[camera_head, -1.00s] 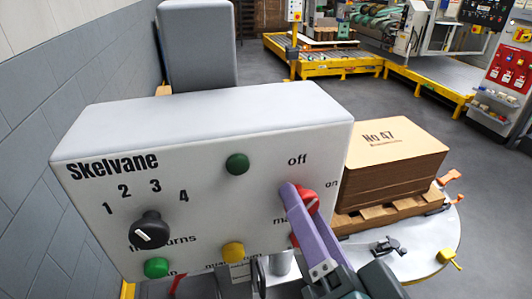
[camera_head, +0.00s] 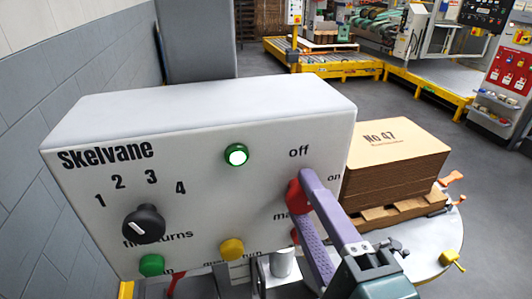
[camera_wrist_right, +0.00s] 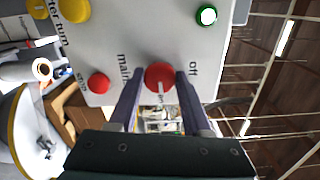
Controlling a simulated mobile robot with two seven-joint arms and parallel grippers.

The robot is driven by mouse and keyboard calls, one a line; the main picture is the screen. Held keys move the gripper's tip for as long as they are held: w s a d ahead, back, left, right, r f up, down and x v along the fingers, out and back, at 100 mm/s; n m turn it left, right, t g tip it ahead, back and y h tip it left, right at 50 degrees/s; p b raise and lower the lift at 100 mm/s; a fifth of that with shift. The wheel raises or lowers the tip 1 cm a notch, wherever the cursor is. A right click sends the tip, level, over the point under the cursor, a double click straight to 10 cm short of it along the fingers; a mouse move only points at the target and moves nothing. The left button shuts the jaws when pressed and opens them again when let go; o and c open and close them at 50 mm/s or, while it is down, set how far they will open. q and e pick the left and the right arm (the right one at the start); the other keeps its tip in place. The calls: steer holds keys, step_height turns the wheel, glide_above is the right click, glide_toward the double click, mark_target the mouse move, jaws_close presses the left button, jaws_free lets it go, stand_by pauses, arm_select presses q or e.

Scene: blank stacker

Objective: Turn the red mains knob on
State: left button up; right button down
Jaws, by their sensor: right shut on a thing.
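The red mains knob (camera_head: 296,196) sits on the right side of the white Skelvane panel (camera_head: 205,205), below "off" and left of "on". My right gripper (camera_head: 304,205) has its purple fingers around it, covering part of it. In the right wrist view the knob (camera_wrist_right: 158,74) is between the two fingers (camera_wrist_right: 157,88), with a pale pointer mark facing the gripper. The panel's upper lamp (camera_head: 236,155) glows white with a green rim; it also shows lit in the wrist view (camera_wrist_right: 207,15). My left gripper is out of view.
The panel also has a black numbered knob (camera_head: 143,223), a green button (camera_head: 151,265), a yellow button (camera_head: 231,249) and a red button (camera_wrist_right: 98,84). A cardboard stack (camera_head: 390,165) on a pallet stands close on the right, on a round table (camera_head: 425,250).

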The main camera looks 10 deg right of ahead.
steer(key=shift+m, duration=0.4)
steer(key=shift+c, duration=1.7)
jaws_free()
steer(key=shift+s, duration=0.1)
steer(key=s+b, duration=0.2)
steer(key=s, duration=0.7)
steer(key=shift+s+d, duration=0.2)
steer(key=shift+s, duration=0.2)
steer(key=shift+a, duration=0.1)
